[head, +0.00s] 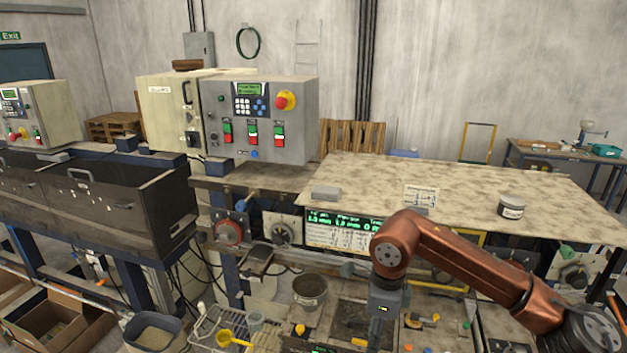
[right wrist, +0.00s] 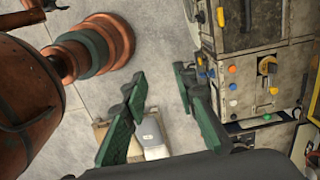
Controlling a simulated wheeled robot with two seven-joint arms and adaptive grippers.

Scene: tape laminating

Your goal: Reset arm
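My right arm (head: 455,262) comes in from the right in the head view. It is bent at the elbow, and its forearm hangs down in front of the bench. Its gripper is not clearly visible there. In the right wrist view my right gripper (right wrist: 160,80) is open, with its two green-padded fingers apart and nothing between them. It points at the grey floor, beside a cabinet. My left arm and left gripper are in neither view.
A speckled worktop (head: 470,190) holds a small jar (head: 512,207) and a grey block (head: 326,193). A control box (head: 262,120) stands to the left. Below are a bucket (head: 310,290) and a wire basket (head: 215,325). A cabinet (right wrist: 245,75) with knobs stands right of the gripper.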

